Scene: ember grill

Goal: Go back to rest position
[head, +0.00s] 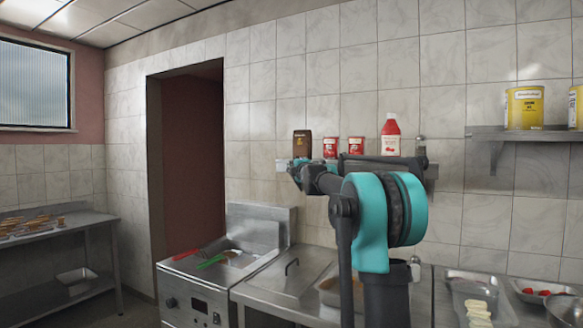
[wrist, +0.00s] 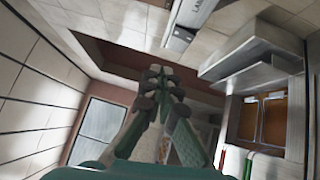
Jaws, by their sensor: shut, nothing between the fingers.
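My gripper (wrist: 157,78) shows in the middle of the wrist view, its two dark fingers brought together at the tips with nothing between them. In the head view my arm stands raised in front of the counter, and my gripper (head: 298,172) is small at its left end, in front of the tiled wall. It is held in the air, apart from the counter and the fryer.
A fryer (head: 190,290) with red and green handles stands below left; its baskets (wrist: 262,120) show in the wrist view. Bottles and cans stand on a wall shelf behind my arm. Food trays (head: 468,285) are at right. A doorway (head: 190,170) opens at left.

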